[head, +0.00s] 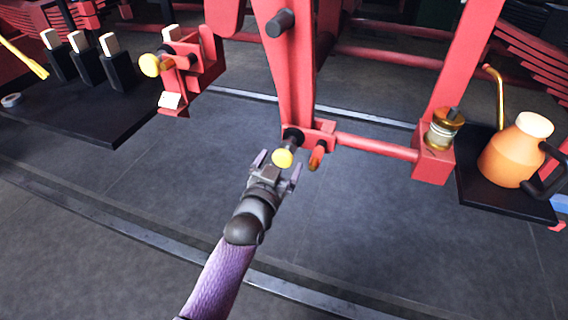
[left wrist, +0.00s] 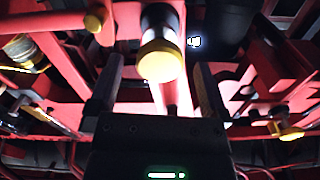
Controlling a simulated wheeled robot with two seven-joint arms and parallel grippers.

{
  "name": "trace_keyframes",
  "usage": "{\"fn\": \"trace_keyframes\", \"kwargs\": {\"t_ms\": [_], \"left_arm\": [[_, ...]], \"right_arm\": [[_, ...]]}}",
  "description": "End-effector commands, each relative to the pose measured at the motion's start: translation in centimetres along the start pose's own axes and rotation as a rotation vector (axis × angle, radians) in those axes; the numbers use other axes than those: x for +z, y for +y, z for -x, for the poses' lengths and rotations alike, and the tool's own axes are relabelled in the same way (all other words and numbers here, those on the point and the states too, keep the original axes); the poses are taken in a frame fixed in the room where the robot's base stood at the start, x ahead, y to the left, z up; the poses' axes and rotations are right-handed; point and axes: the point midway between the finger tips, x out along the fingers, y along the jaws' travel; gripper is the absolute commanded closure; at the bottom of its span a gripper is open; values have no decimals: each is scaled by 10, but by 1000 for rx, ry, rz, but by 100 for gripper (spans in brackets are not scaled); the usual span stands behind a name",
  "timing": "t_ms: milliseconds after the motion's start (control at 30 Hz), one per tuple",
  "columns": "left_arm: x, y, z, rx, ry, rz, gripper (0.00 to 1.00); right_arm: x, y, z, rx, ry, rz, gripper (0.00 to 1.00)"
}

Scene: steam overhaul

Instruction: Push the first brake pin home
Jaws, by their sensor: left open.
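A brake pin with a yellow round end and a dark shaft (head: 283,157) sticks out of the foot of a red upright lever (head: 291,90). In the left wrist view its yellow end (left wrist: 160,62) shows large, just beyond and between my fingers. My left gripper (head: 276,167) is open, with its two fingers apart near the yellow end; I cannot tell whether they touch it. An orange-red peg (head: 317,156) sits just right of the pin. A second yellow-ended pin (head: 150,65) is in a red bracket (head: 200,62) at upper left. My right gripper is not in view.
A red rod (head: 375,147) runs right to a block with a brass and glass cup (head: 444,128). An orange oil can (head: 512,155) stands on a dark tray at right. A dark tray (head: 110,125) with black pale-topped blocks lies at left. The floor in front is clear.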

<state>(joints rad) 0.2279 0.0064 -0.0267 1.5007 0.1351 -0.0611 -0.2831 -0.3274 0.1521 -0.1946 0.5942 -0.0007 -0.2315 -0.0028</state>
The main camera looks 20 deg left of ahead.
Motion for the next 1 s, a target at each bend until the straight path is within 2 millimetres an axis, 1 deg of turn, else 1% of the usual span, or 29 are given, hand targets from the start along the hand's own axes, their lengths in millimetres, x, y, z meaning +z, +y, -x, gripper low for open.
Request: {"fn": "trace_keyframes", "kwargs": {"t_ms": [33,100,200,467,567,600,667,700,767,800,867,900,933,1000], "left_arm": [[4,1,-9,0,-1,0,1],[3,1,-17,0,-1,1,1],[2,0,-24,0,-1,1,1],[0,0,-26,1,-2,1,1],[0,0,-26,1,-2,1,20],[0,0,-26,1,-2,1,28],[0,0,-26,1,-2,1,41],[0,0,-26,1,-3,1,50],[1,0,-26,1,-3,1,62],[1,0,-26,1,-3,1,71],[1,0,-26,1,-3,1,83],[1,0,-26,1,-3,1,92],[1,0,-26,1,-3,1,98],[1,0,-26,1,-3,1,100]], "right_arm": [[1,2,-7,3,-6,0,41],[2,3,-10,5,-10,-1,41],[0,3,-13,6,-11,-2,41],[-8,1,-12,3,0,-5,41],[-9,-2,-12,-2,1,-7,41],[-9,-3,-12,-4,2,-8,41],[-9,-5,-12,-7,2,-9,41],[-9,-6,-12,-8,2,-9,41],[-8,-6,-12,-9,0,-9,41],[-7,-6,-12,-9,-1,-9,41],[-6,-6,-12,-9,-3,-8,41],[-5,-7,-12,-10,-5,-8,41],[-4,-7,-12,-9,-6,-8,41],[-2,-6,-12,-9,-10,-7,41]]}}
